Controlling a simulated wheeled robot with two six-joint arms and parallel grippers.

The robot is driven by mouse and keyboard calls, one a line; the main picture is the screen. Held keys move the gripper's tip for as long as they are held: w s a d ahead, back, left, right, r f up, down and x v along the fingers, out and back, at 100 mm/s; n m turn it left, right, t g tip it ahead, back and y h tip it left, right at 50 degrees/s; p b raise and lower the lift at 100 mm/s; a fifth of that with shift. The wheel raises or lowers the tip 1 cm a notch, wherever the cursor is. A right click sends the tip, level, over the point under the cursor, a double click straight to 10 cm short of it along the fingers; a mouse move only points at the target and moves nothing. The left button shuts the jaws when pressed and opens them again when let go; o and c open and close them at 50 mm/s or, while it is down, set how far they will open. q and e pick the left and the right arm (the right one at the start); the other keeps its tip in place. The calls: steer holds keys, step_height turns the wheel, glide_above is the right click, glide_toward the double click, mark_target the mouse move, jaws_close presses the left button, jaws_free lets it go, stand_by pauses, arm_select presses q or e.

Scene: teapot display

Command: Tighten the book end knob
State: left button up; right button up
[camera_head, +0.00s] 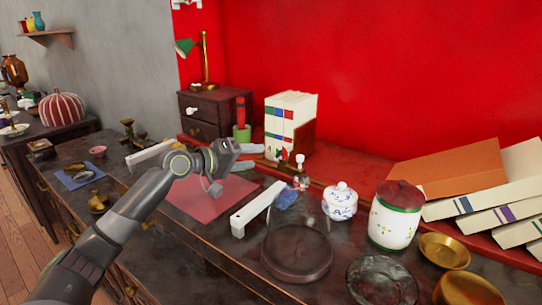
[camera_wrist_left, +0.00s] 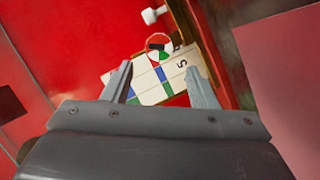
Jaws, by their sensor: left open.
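The wooden book end (camera_head: 304,141) stands against the right side of several upright white binders (camera_head: 291,108) on the red ledge. A white knob (camera_head: 300,158) shows low by the book end. In the left wrist view a white knob (camera_wrist_left: 152,15) sticks out beside the brown wood (camera_wrist_left: 184,22), above the gap between my fingers. My left gripper (camera_head: 254,157) is open and empty, left of the knob and apart from it, pointing toward the binders. It also shows in the left wrist view (camera_wrist_left: 158,67), with binder spines (camera_wrist_left: 150,88) beyond its fingers. My right gripper is not in view.
A blue-and-white jar (camera_head: 340,203), a white canister (camera_head: 395,220) and a dark round tray (camera_head: 297,256) stand right of my arm. A red mat (camera_head: 208,203) lies below it. A small drawer box (camera_head: 205,112) with a lamp (camera_head: 205,60) stands left of the binders.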

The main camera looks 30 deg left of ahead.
mark_target(280, 154)
arm_select(q)
steer(key=x, duration=0.5)
steer(key=shift+w+d, duration=0.1)
steer(key=shift+d, duration=0.05)
steer(key=shift+x, duration=0.8)
steer(key=shift+c, duration=0.8)
steer(key=c, duration=0.8)
